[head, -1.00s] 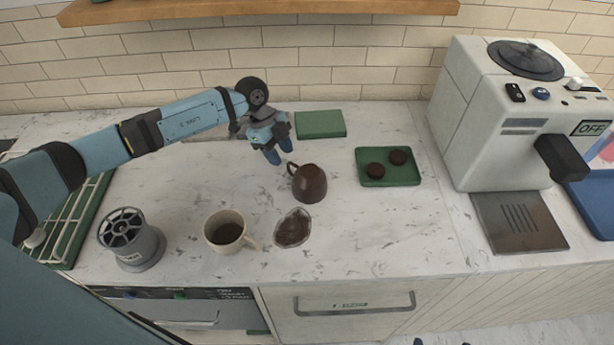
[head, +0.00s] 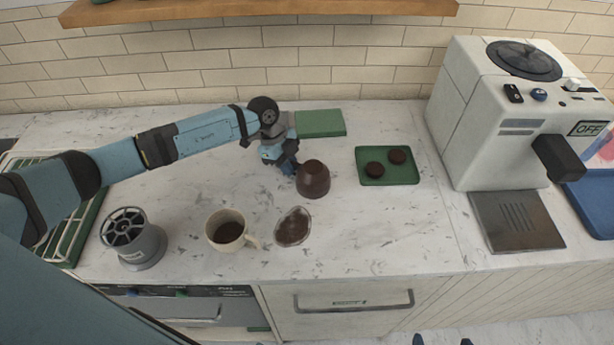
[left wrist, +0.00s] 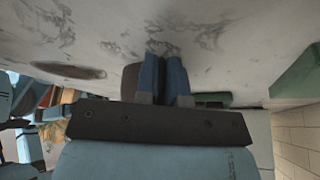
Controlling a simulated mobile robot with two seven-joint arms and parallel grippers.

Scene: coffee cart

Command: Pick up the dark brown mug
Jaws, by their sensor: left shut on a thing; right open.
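The dark brown mug (head: 314,182) stands on the marble counter in the middle of the head view, apparently upside down. My left gripper (head: 289,167) is at the mug's left side, where the handle was visible earlier, and is shut there. The handle is now hidden by the fingers. In the left wrist view the blue fingers (left wrist: 164,75) are close together, with a brown part of the mug (left wrist: 130,82) beside and behind them. My right gripper (head: 442,340) shows only as two separate fingertips at the bottom edge of the head view, open and empty.
A green tray (head: 408,178) with two dark round pieces is to the right. A green block (head: 320,123) lies behind; a grey grinder-like part (head: 135,240) stands left.

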